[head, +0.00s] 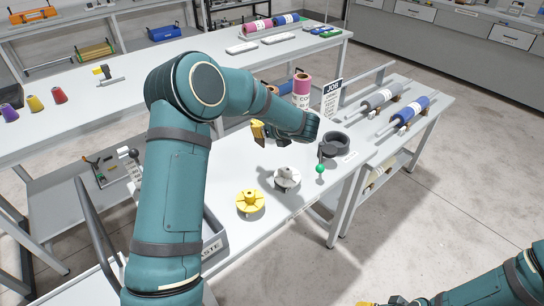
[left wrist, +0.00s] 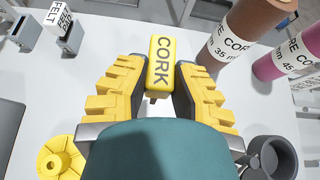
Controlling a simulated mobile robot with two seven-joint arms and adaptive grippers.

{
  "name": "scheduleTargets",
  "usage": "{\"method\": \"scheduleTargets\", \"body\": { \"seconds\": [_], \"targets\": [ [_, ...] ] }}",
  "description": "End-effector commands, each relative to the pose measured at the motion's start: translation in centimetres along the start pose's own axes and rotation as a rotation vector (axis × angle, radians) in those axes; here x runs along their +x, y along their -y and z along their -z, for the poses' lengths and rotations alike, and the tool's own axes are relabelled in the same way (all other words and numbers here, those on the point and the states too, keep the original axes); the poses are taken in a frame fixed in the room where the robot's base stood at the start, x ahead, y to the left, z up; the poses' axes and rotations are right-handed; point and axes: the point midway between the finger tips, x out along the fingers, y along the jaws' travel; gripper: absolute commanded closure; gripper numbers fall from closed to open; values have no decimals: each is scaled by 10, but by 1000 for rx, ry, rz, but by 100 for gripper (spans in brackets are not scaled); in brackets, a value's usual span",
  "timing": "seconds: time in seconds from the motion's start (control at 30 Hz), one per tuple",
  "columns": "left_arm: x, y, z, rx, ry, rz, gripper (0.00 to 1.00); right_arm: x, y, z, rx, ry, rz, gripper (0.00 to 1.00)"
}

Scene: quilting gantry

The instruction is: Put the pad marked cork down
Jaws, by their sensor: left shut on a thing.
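The pad marked cork (left wrist: 160,64) is a yellow block with dark letters. In the left wrist view it sits between the fingertips of my left gripper (left wrist: 158,85), which is shut on it. In the head view the left gripper (head: 264,133) is over the white table (head: 228,159), partly hidden by its arm, with a bit of the yellow pad (head: 257,129) showing. How far the pad is above the table is unclear. A white block marked felt (left wrist: 59,17) stands in a grey holder at upper left. Only the tip of my right gripper (head: 378,303) shows, at the bottom edge.
A brown core roll (left wrist: 236,38) and a pink one (head: 301,88) stand beyond the gripper, beside a JOB sign (head: 332,99). A waste bin (head: 212,249) is at lower left.

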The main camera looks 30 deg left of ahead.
Motion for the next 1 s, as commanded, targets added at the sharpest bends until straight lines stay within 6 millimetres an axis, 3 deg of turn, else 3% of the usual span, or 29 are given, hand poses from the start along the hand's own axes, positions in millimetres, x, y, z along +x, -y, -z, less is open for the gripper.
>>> {"method": "scheduleTargets", "body": {
  "seconds": [0.23, 0.6, 1.0],
  "targets": [
    [22, 0, 39, 4, -2, 0, 100, 8, -3, 1, -1, -3, 0, 53],
    [42, 0, 75, 4, 0, 2, 100, 14, -5, 2, -1, -7, 0, 53],
    [47, 0, 82, 1, 1, 3, 100, 17, -6, 2, -1, -9, 0, 53]
  ]
}}
